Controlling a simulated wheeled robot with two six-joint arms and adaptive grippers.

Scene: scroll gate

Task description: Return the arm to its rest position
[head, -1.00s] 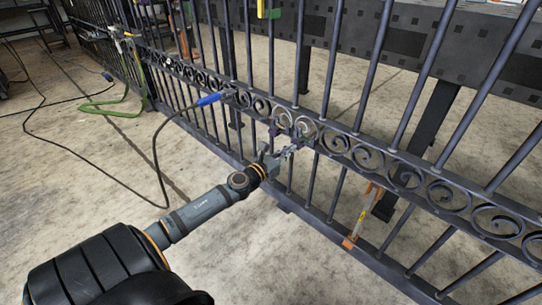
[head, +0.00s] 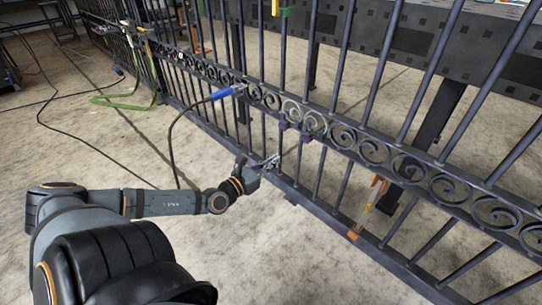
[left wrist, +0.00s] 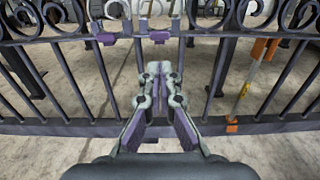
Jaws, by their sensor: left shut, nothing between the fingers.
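My left arm comes in from the lower left in the head view. Its gripper (head: 268,163) is shut and empty, in front of the dark metal gate (head: 345,140), below its row of scrolls. In the left wrist view the shut fingers (left wrist: 158,75) point toward the gate's lower bars. My right gripper is not in view.
A blue-handled tool (head: 228,92) with a black cable is at the scroll row. An orange clamp-like tool (head: 368,208) leans at the gate's lower rail; it also shows in the left wrist view (left wrist: 254,75). Floor before the gate is mostly clear.

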